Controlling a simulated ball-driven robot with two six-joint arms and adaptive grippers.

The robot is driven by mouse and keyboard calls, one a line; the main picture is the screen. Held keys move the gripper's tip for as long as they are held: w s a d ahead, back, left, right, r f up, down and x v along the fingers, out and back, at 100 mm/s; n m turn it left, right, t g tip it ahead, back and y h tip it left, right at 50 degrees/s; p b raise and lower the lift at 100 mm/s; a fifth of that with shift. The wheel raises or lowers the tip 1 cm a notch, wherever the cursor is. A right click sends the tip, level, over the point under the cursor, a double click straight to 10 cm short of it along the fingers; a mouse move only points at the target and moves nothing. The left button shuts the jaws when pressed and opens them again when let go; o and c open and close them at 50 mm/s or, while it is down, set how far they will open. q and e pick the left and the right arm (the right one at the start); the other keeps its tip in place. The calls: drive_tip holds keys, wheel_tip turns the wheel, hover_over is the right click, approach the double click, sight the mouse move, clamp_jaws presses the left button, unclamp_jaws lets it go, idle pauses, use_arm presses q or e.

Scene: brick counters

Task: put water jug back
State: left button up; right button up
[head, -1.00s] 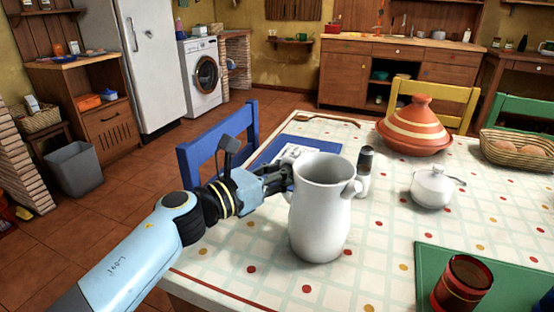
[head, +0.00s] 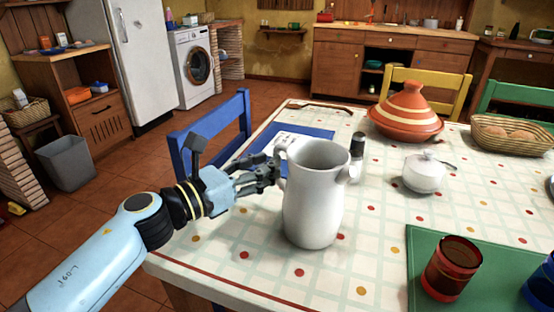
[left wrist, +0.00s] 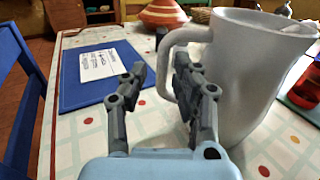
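The white water jug (head: 313,200) stands upright on the tiled-pattern table, its spout to the right and its handle on the left. It also shows in the left wrist view (left wrist: 250,75), with the handle curving toward my gripper. My left gripper (head: 270,172) is at the jug's left side, close to the handle. In the left wrist view its two fingers (left wrist: 160,75) are spread apart. The outer part of the handle shows between and beyond them; whether a finger touches it I cannot tell. My right gripper is not in view.
A blue mat (head: 290,143) with a paper lies behind the gripper. A dark-topped shaker (head: 357,158), white sugar pot (head: 424,173), orange tagine (head: 406,115), bread basket (head: 515,138) and red glass (head: 452,268) on a green mat share the table. A blue chair (head: 210,135) stands left.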

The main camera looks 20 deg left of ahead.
use_arm(q)
drive_tip(key=b+v, duration=0.1)
drive_tip(key=v, duration=0.5)
drive_tip(key=shift+s+a, duration=0.25)
drive_tip(key=shift+s, duration=0.05)
drive_tip(key=shift+f, duration=0.1)
